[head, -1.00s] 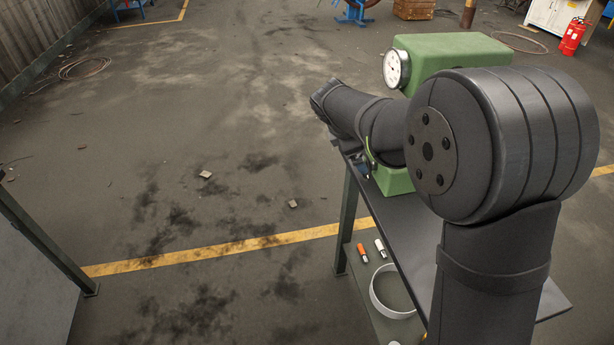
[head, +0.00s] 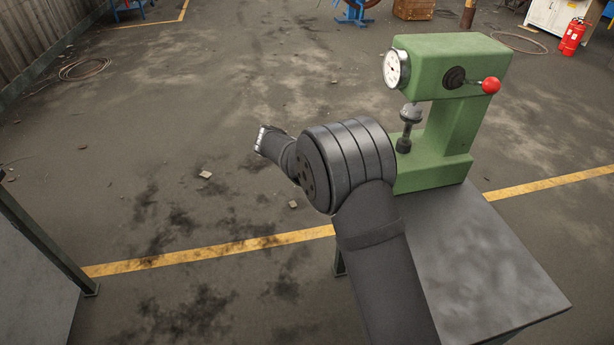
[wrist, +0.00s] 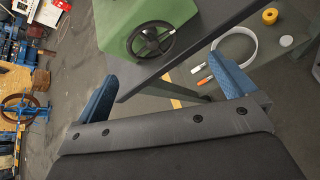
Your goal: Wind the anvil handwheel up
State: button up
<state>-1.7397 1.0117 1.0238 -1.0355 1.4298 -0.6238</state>
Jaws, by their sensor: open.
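The green hardness tester (head: 445,150) stands on a bench, with a white dial, a red-knobbed lever and a small round anvil (head: 411,112) on a dark post. The black anvil handwheel (wrist: 152,40) shows in the wrist view on the green base (wrist: 180,15); my arm hides it in the head view. My gripper (wrist: 163,68) is open and empty, its blue fingers spread either side of the view. The wheel lies beyond the fingertips, apart from them. In the head view my arm reaches left of the tester, and its fingers cannot be made out.
The dark bench top (head: 490,265) is bare in front of the tester. A white ring (wrist: 234,45), an orange-capped marker (wrist: 206,81) and a yellow roll (wrist: 270,16) lie on a shelf below. Open floor lies to the left.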

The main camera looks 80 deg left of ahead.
jog(key=s+a+f+m+t, duration=0.1)
jog(key=s+f+m+t, duration=0.3)
jog(key=s+t, duration=0.2)
jog(key=shift+s+f+h, duration=0.3)
jog(key=shift+s+f, duration=0.1)
jog(key=shift+s, duration=0.6)
notch_tip(320, 180, up, 6)
jog(key=w+r+n+g, duration=0.15)
jog(key=n+g, duration=0.25)
jog(key=n, duration=0.4)
jog(key=shift+y, duration=0.4)
jog(key=x, duration=1.2)
jog(key=f+x, duration=0.1)
jog(key=x, duration=0.5)
jog(key=shift+s+d+f, duration=0.1)
jog(key=shift+s+d, duration=0.1)
jog(key=shift+d, duration=0.05)
jog(key=shift+c, duration=0.2)
jog(key=c, duration=0.9)
